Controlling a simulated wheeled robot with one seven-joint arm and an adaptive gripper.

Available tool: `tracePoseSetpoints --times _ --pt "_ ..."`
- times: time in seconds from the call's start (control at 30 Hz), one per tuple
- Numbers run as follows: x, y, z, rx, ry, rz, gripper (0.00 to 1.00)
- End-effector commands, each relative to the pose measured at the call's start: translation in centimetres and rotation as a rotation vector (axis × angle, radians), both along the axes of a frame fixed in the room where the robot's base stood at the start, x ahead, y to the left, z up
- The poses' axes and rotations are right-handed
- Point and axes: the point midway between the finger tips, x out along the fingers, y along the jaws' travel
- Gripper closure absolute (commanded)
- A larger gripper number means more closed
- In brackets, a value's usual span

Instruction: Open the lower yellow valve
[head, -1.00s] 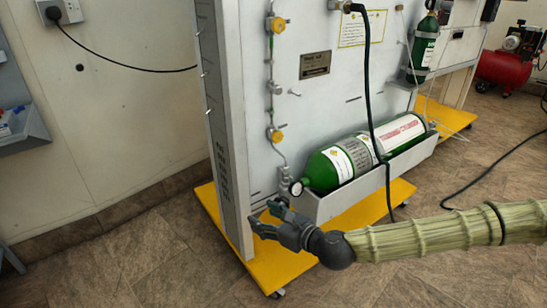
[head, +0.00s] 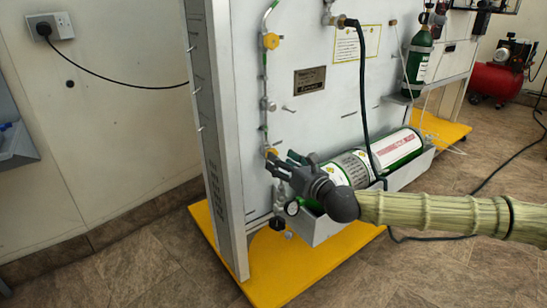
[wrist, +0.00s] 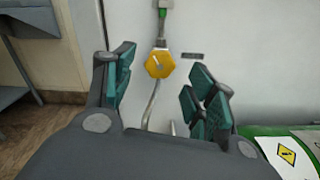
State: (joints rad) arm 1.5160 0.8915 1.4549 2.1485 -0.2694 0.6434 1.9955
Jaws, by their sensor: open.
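The lower yellow valve (head: 271,152) is a small knob on a thin vertical pipe on the white panel. My gripper (head: 280,163) is just to its right and slightly below in the head view, with fingers partly overlapping the knob's lower edge. In the wrist view a yellow, many-sided knob (wrist: 160,65) faces me, seen through the gap between my open, teal-padded fingers (wrist: 164,78). It appears beyond the fingertips; I cannot tell whether they touch it. Nothing is between the fingers. The upper yellow valve (head: 271,41) is higher on the same pipe.
A large green cylinder (head: 349,167) lies in a trough below and right of my gripper. A black hose (head: 362,95) hangs down the panel to the right. The panel's grey upright (head: 222,140) stands left.

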Motion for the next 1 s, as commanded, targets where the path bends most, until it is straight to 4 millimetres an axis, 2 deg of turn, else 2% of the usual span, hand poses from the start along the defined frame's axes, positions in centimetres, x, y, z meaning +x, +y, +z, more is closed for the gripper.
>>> tracePoseSetpoints --times 0.3,0.77,0.87,1.0 --pt "3.1 2.2 -0.1 -0.002 -0.001 -0.001 0.44" --pt "3.9 2.6 0.0 -0.001 0.000 -0.003 0.44" --pt "3.9 2.6 0.0 -0.001 0.000 -0.003 0.59" --pt "3.9 2.6 0.0 -0.001 0.000 -0.003 0.84"
